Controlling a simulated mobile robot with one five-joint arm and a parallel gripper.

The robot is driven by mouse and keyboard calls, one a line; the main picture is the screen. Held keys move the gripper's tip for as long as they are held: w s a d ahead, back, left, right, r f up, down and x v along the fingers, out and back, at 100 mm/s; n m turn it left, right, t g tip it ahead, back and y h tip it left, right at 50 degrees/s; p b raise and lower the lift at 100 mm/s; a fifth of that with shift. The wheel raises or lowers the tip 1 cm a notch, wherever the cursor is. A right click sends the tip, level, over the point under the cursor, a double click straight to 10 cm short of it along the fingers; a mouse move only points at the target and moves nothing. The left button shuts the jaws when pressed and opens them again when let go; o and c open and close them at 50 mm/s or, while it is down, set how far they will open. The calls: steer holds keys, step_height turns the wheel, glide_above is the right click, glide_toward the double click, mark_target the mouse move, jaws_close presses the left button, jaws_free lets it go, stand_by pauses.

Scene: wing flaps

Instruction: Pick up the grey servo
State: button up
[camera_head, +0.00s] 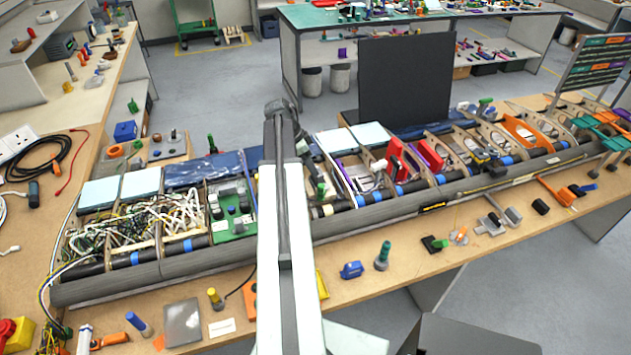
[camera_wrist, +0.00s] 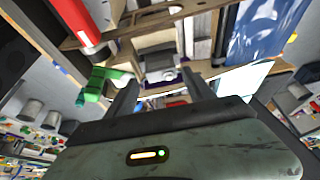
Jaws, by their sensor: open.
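In the wrist view a small grey block-shaped part (camera_wrist: 160,66), which looks like the grey servo, lies in a wooden-ribbed bay of the wing. My gripper (camera_wrist: 162,88) is open, with one dark finger to each side of that part in the picture. No contact with it shows, and the gap in depth is hard to judge. In the head view my raised arm covers the middle of the wing, and I cannot make out the gripper's fingertips or this part for certain there.
A green clamp-like piece (camera_wrist: 97,84) and a red cylinder (camera_wrist: 76,22) are close by the fingers. The long wing frame (camera_head: 400,205) crosses the workbench (camera_head: 455,260), with wires, a green circuit board (camera_head: 232,208) and red parts in its bays. A black panel (camera_head: 405,80) stands behind.

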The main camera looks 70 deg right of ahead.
steer(key=b+x, duration=0.4)
steer(key=x, duration=0.1)
steer(key=shift+s+d, duration=0.2)
steer(key=shift+r, duration=0.15)
steer(key=c, duration=1.2)
steer(key=shift+r, duration=0.1)
